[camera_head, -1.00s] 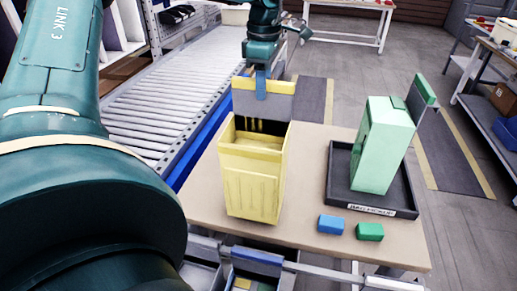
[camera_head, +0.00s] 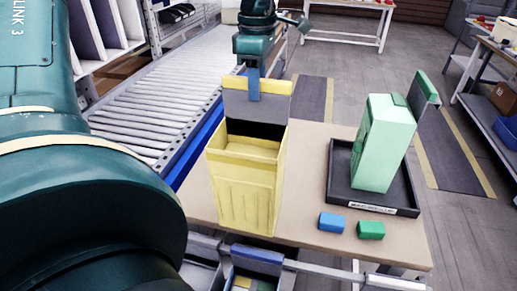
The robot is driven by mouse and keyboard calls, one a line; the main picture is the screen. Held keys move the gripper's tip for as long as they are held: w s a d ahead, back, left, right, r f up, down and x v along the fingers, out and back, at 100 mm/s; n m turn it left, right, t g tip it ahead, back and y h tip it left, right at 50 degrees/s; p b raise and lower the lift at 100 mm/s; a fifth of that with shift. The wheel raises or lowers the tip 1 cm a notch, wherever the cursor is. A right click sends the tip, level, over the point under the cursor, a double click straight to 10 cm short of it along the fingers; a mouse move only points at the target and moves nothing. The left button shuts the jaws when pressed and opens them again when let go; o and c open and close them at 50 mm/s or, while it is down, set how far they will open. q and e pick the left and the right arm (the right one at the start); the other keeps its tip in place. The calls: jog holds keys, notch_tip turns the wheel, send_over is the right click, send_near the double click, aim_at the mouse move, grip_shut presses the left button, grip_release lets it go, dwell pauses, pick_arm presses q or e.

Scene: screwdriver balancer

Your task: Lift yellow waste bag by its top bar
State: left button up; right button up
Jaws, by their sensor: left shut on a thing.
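The yellow waste bag (camera_head: 245,190) is a tall open-topped box shape at the middle of the table in the head view. Its top bar (camera_head: 275,87) is a yellow strip along a grey panel behind the bag's opening. My left gripper (camera_head: 253,85) points down at the bar from behind and is shut on it near its middle. One blue finger shows in front of the bar and the grey panel; the other finger is hidden. The bag stands roughly upright. I cannot tell clearly whether its bottom is clear of the table.
A green bag (camera_head: 385,145) stands in a dark tray (camera_head: 350,205) on the table (camera_head: 305,170), to the right. A blue block (camera_head: 332,222) and a green block (camera_head: 371,230) lie near the front edge. A roller conveyor (camera_head: 165,95) runs behind at left.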

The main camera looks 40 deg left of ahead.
pick_arm(q)
jog(key=s+r, duration=0.1)
jog(key=s+d+r, duration=0.1)
jog(key=s+r, duration=0.1)
jog(key=shift+s+d+r+p, duration=0.1)
jog(key=shift+s+d+p, duration=0.05)
jog(key=shift+d+p, duration=0.25)
dwell(0.4)
